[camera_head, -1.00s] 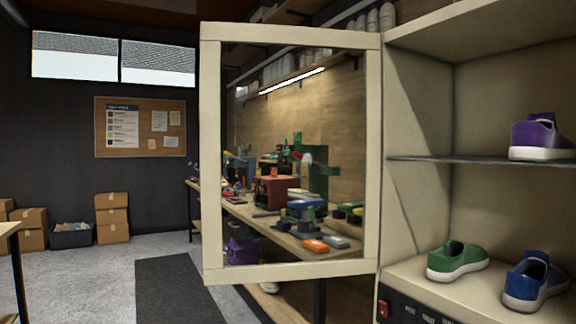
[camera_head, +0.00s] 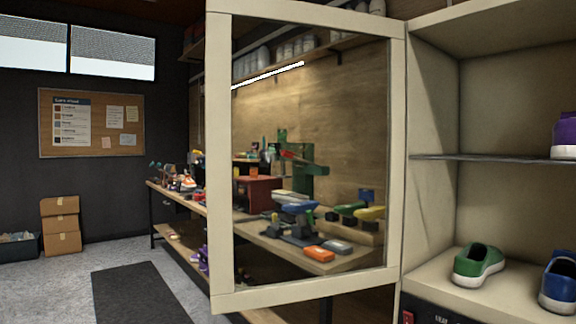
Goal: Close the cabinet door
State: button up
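The cabinet door (camera_head: 396,180) is a cream frame around a clear pane, and the workbench shows through it. It stands wide open, swung out to the left from its hinge side at the cabinet's left edge. The cabinet (camera_head: 431,130) is at the right, its front open. Inside are a purple sneaker (camera_head: 566,135) on the upper shelf (camera_head: 480,158), and a green sneaker (camera_head: 478,264) and a blue sneaker (camera_head: 560,282) on the floor below. My gripper is not in view.
A workbench (camera_head: 180,198) with tools runs behind the door. A dark mat (camera_head: 140,292) lies on the open grey floor at the left. Stacked cardboard boxes (camera_head: 61,225) and a bin (camera_head: 20,246) stand by the far wall. A red switch (camera_head: 407,317) is below the cabinet floor.

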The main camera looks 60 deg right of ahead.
aim_at(224, 299)
jog(key=z, duration=0.05)
jog(key=i, duration=2.45)
jog(key=z, duration=2.9)
